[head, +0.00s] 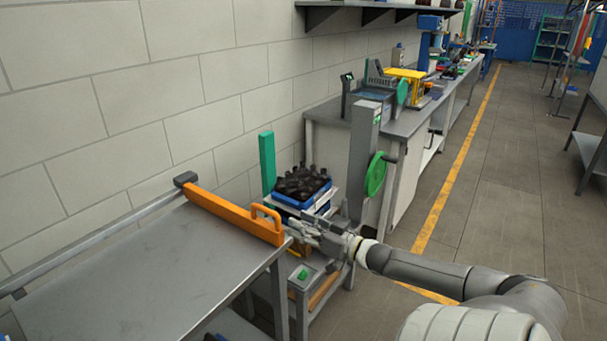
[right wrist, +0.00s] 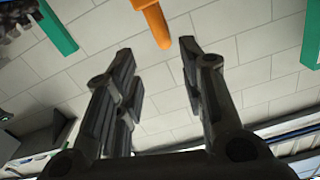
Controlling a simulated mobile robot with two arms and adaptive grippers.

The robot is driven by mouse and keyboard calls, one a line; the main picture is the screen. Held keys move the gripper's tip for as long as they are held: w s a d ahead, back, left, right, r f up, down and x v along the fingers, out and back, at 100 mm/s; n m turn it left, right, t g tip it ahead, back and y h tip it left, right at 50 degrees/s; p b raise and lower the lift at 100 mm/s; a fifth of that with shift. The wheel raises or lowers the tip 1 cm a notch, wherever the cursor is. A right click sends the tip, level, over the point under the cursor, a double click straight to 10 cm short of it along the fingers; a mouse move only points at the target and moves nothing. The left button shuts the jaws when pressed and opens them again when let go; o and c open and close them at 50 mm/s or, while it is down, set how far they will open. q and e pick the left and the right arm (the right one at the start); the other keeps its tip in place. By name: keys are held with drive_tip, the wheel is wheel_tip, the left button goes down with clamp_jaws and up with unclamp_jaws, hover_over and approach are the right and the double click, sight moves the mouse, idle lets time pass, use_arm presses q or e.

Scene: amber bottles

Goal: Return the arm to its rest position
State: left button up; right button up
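My right arm (head: 420,270) reaches in from the lower right of the head view. Its gripper (head: 300,230) is near the end of the orange bar, in front of the stand with the blue crate. In the right wrist view the two fingers (right wrist: 157,62) are apart with nothing between them. The wall shows behind them, and an orange part (right wrist: 153,24) shows beyond the fingertips. I cannot tell from the head view whether the gripper touches the bar. My left arm and gripper are not in view.
A grey metal table (head: 130,275) with an orange bar (head: 228,213) on its edge stands at left. A blue crate (head: 292,203) of dark bottles (head: 300,183) sits behind the gripper. A grey post (head: 364,150) with a green wheel (head: 376,174) stands close by. The right floor (head: 500,215) is clear.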

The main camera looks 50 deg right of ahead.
drive_tip(key=shift+s+r, duration=0.1)
drive_tip(key=shift+s, duration=0.05)
idle(0.5)
drive_tip(key=s+d+f+m+g+h, duration=0.15)
drive_tip(key=s+f, duration=0.25)
drive_tip(key=f, duration=0.6)
drive_tip(key=s+d+f+g+h, duration=0.2)
drive_tip(key=s+f+g+h, duration=0.15)
drive_tip(key=f, duration=0.65)
drive_tip(key=s+a+f+g, duration=0.25)
drive_tip(key=s+f, duration=0.25)
drive_tip(key=f, duration=0.3)
drive_tip(key=s+a+f+g, duration=0.1)
drive_tip(key=s+a+f, duration=0.2)
drive_tip(key=s+f, duration=0.35)
drive_tip(key=s+a+f+n+g+y, duration=0.1)
drive_tip(key=s+a+f+g, duration=0.1)
drive_tip(key=s+a+f, duration=0.5)
drive_tip(key=s+a+f+n+g+y, duration=0.1)
drive_tip(key=s+a+f+n+g, duration=0.1)
drive_tip(key=s+a+f, duration=0.5)
drive_tip(key=s+a+f+n+g+y, duration=0.1)
drive_tip(key=s+a+f+g, duration=0.3)
drive_tip(key=a, duration=1.1)
drive_tip(key=s+f+n, duration=0.1)
drive_tip(key=s+f, duration=0.2)
drive_tip(key=s, duration=0.1)
drive_tip(key=shift+a+f, duration=0.2)
drive_tip(key=shift+f, duration=0.05)
drive_tip(key=shift+g, duration=0.25)
